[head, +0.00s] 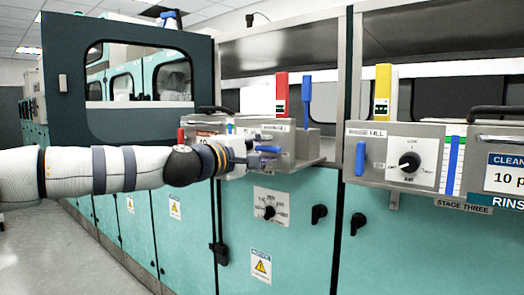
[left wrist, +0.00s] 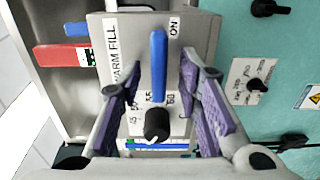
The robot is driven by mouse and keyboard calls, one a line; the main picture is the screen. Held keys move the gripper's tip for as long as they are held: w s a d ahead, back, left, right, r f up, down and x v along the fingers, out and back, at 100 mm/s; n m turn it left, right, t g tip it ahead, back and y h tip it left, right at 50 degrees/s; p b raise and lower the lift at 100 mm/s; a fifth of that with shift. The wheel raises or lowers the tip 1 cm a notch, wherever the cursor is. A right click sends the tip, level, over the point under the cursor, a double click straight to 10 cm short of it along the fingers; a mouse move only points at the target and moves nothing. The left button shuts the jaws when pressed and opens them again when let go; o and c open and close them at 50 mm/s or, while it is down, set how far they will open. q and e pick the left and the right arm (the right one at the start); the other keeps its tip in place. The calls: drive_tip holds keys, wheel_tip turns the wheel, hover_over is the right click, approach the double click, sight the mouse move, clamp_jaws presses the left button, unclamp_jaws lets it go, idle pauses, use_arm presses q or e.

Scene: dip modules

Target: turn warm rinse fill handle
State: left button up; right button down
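The blue fill handle (left wrist: 158,65) is on a grey metal control box, beside a label reading "WARM FILL" in the left wrist view. The handle shows between the two purple-padded fingers of my left gripper, with a gap on each side. A black knob (left wrist: 157,123) with a white pointer sits below it in that view. In the head view my left gripper (head: 250,157) reaches the front of the box from the left, and a blue handle (head: 268,149) shows at its fingertips. The gripper is open. Depth contact is unclear. My right gripper is not visible.
A red upright lever (head: 282,94) and a blue one (head: 306,89) stand behind the box. A second panel (head: 396,143) on the right has its own blue handle (head: 360,158) and dial. Teal cabinet doors with black latches are below.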

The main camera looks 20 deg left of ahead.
use_arm(q)
drive_tip(key=v, duration=1.2)
drive_tip(key=s+d+f+m+g+y, duration=0.1)
drive_tip(key=s+d+f+m+g, duration=0.2)
drive_tip(key=f, duration=0.9)
drive_tip(key=s+d+f+m+g, duration=0.1)
drive_tip(key=s+d+f+g, duration=0.25)
drive_tip(key=f, duration=0.75)
drive_tip(key=s+d+f+m+g+y, duration=0.1)
drive_tip(key=s+d+f+m+g, duration=0.3)
drive_tip(key=f, duration=0.8)
drive_tip(key=s+a+f+g+p, duration=0.1)
drive_tip(key=s+a+f+g, duration=0.15)
drive_tip(key=s+f, duration=0.95)
drive_tip(key=s+a+f+m+g+y, duration=0.1)
drive_tip(key=s+a+m+g, duration=0.1)
drive_tip(key=s, duration=0.7)
drive_tip(key=s+a+f+m+g+y, duration=0.1)
drive_tip(key=s+a+f+m+g, duration=0.1)
drive_tip(key=s, duration=0.7)
drive_tip(key=s+a+f+m+g+y, duration=0.1)
drive_tip(key=s+a+f+g+y, duration=0.1)
drive_tip(key=s, duration=0.7)
drive_tip(key=shift+m+p, duration=0.4)
drive_tip(key=shift+p, duration=0.05)
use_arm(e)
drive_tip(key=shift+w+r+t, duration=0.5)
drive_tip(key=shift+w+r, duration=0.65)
